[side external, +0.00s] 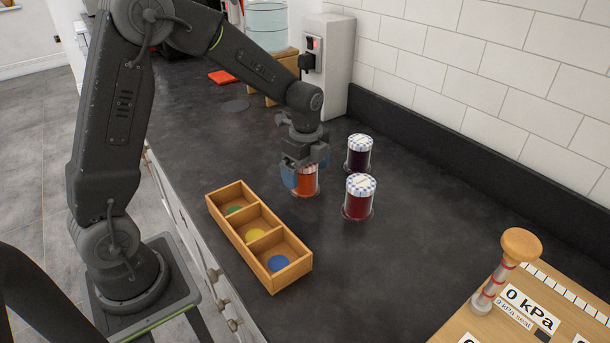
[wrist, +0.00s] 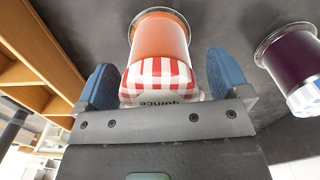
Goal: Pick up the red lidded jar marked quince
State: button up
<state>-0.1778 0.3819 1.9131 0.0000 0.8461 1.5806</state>
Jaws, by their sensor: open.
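The quince jar (side external: 307,183) stands on the dark counter, with orange contents. In the wrist view the quince jar (wrist: 160,42) has a red-and-white striped lid with a label reading "quince", upside down in the picture. My gripper (side external: 306,170) is over the jar, pointing down, and partly hides its lid in the side view. In the wrist view the blue fingers of my gripper (wrist: 162,78) are open, one on each side of the lid. A gap shows beside the right finger; whether the left finger touches is unclear.
A dark red jar (side external: 358,203) and a dark purple jar (side external: 359,158), both with blue-checked lids, stand close to the right. A wooden three-compartment tray (side external: 275,238) with coloured discs lies in front. A wooden board (side external: 470,327) with a plunger is at lower right.

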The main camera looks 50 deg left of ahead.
jog(key=c, duration=1.2)
jog(key=shift+r, duration=0.1)
